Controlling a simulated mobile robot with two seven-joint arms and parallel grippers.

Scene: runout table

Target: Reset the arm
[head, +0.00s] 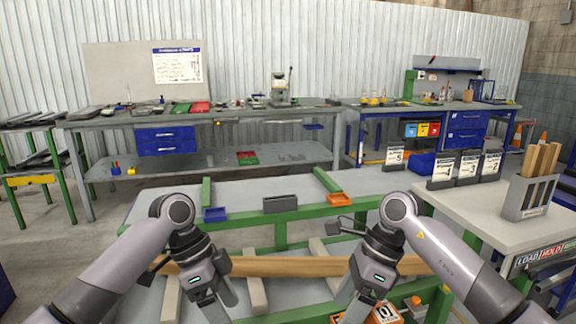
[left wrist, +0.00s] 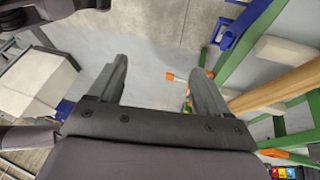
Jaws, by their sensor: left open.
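My left gripper (head: 222,306) hangs in front of the low green-framed table (head: 235,191) in the head view, fingers pointing down. In the left wrist view its two fingers (left wrist: 162,65) stand wide apart with nothing between them. My right gripper (head: 352,307) hangs fingers down at the right; whether its jaws are apart is unclear. A long wooden beam (head: 290,266) runs crosswise behind both grippers, and also shows at the right of the left wrist view (left wrist: 282,93). I see no object held in either gripper.
Pale crossbars (head: 257,294) lie under the beam. A white side table (head: 468,207) with a wood rack (head: 529,198) and numbered bins (head: 467,168) stands right.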

